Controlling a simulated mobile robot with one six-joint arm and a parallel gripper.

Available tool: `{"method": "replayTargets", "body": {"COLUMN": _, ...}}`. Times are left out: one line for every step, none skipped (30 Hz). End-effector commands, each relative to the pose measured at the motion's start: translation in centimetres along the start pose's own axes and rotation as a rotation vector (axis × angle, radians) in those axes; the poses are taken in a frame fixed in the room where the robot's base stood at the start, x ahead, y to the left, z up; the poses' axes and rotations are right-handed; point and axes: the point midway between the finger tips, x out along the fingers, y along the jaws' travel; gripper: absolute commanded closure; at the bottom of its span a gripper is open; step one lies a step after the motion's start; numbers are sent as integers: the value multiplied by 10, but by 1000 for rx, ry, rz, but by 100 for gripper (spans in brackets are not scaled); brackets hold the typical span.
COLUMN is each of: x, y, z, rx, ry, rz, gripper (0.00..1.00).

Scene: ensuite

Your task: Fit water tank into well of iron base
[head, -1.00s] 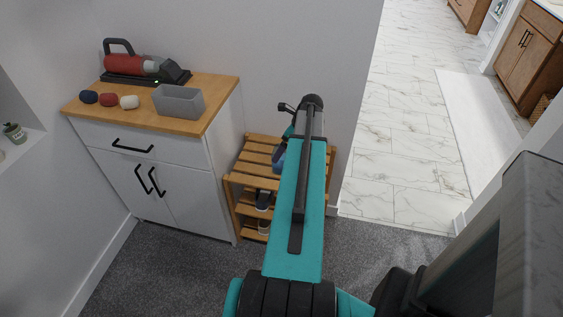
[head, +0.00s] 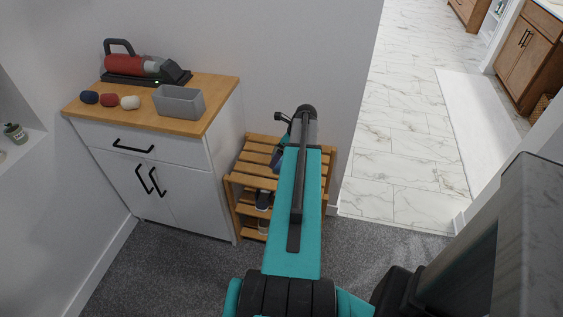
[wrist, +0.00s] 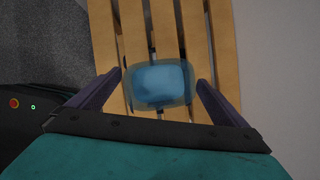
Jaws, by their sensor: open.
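A rounded, see-through blue tank (wrist: 160,86) shows in the wrist view in front of the slats of the wooden rack. My gripper (wrist: 160,78) is open, with one finger on each side of the tank. Small gaps seem to show between the fingers and the tank, so I cannot see it gripped. In the head view my arm hides most of this spot. A small dark-blue patch beside the arm could be tank or finger.
The slatted wooden rack (head: 255,155) holds shoes on its lower shelves. Left of it stands a white cabinet (head: 190,170) bearing a grey bin (head: 180,103), several rolled cloths (head: 109,100) and a red-and-black appliance on a dark base (head: 125,65). A wall is behind; marble floor (head: 400,150) is free to the right.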

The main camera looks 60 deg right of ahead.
Motion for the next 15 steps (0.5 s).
{"method": "replayTargets", "body": {"x": 0, "y": 0, "z": 0, "rx": 0, "ry": 0, "rz": 0, "gripper": 3}}
{"method": "replayTargets", "body": {"x": 0, "y": 0, "z": 0, "rx": 0, "ry": 0, "rz": 0, "gripper": 3}}
{"method": "replayTargets", "body": {"x": 0, "y": 0, "z": 0, "rx": 0, "ry": 0, "rz": 0, "gripper": 3}}
{"method": "replayTargets", "body": {"x": 0, "y": 0, "z": 0, "rx": 0, "ry": 0, "rz": 0, "gripper": 3}}
{"method": "replayTargets", "body": {"x": 0, "y": 0, "z": 0, "rx": 0, "ry": 0, "rz": 0, "gripper": 3}}
{"method": "replayTargets", "body": {"x": 0, "y": 0, "z": 0, "rx": 0, "ry": 0, "rz": 0, "gripper": 3}}
{"method": "replayTargets", "body": {"x": 0, "y": 0, "z": 0, "rx": 0, "ry": 0, "rz": 0, "gripper": 6}}
{"method": "replayTargets", "body": {"x": 0, "y": 0, "z": 0, "rx": 0, "ry": 0, "rz": 0, "gripper": 11}}
{"method": "replayTargets", "body": {"x": 0, "y": 0, "z": 0, "rx": 0, "ry": 0, "rz": 0, "gripper": 18}}
{"method": "replayTargets", "body": {"x": 0, "y": 0, "z": 0, "rx": 0, "ry": 0, "rz": 0, "gripper": 23}}
{"method": "replayTargets", "body": {"x": 0, "y": 0, "z": 0, "rx": 0, "ry": 0, "rz": 0, "gripper": 28}}
{"method": "replayTargets", "body": {"x": 0, "y": 0, "z": 0, "rx": 0, "ry": 0, "rz": 0, "gripper": 35}}
{"method": "replayTargets", "body": {"x": 0, "y": 0, "z": 0, "rx": 0, "ry": 0, "rz": 0, "gripper": 40}}
{"method": "replayTargets", "body": {"x": 0, "y": 0, "z": 0, "rx": 0, "ry": 0, "rz": 0, "gripper": 45}}
{"method": "replayTargets", "body": {"x": 0, "y": 0, "z": 0, "rx": 0, "ry": 0, "rz": 0, "gripper": 52}}
